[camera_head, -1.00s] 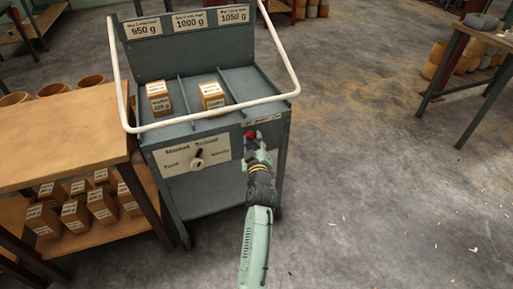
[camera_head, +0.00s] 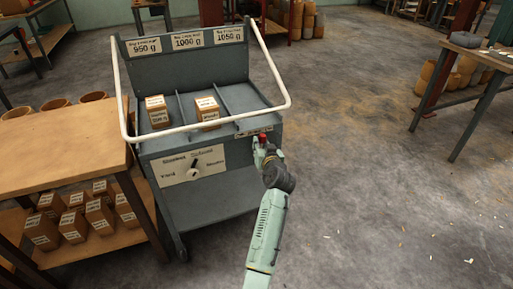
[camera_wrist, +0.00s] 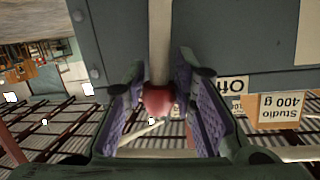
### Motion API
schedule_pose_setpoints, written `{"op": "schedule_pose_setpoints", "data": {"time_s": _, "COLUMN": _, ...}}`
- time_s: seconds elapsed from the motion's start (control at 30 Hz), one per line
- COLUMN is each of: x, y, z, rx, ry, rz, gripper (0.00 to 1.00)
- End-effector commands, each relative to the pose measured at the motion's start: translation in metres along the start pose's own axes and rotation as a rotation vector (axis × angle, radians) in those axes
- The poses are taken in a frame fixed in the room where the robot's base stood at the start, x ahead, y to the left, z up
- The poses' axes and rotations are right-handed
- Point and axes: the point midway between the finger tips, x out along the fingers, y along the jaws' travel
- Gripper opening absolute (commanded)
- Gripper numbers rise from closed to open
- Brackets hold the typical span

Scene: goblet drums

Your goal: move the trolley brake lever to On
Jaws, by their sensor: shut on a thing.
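The grey trolley (camera_head: 212,206) stands upright in the head view. Its brake lever has a red knob (camera_head: 263,140) at the right end of the front, just below a small label (camera_head: 254,131) too small to read there. My gripper (camera_head: 266,153) is at the knob, shut on the lever. In the wrist view the red knob (camera_wrist: 157,100) and the pale lever shaft (camera_wrist: 160,45) lie between my two purple-padded fingers (camera_wrist: 158,108).
A dial (camera_head: 194,173) sits on the trolley front left of the lever. Two labelled blocks (camera_head: 157,112) (camera_head: 207,110) stand in the trolley's top compartments. A wooden table (camera_head: 65,145) with several blocks beneath is close on the left.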

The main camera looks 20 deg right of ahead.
Motion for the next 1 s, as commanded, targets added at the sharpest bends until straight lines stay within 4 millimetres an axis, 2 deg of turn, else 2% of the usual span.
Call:
{"op": "schedule_pose_setpoints", "data": {"time_s": 0.5, "x": 0.009, "y": 0.031, "z": 0.005, "rx": 0.43, "ry": -0.085, "rz": -0.088, "gripper": 0.0}}
{"op": "schedule_pose_setpoints", "data": {"time_s": 1.0, "x": 0.012, "y": 0.042, "z": 0.009, "rx": 0.604, "ry": -0.12, "rz": -0.123, "gripper": 0.0}}
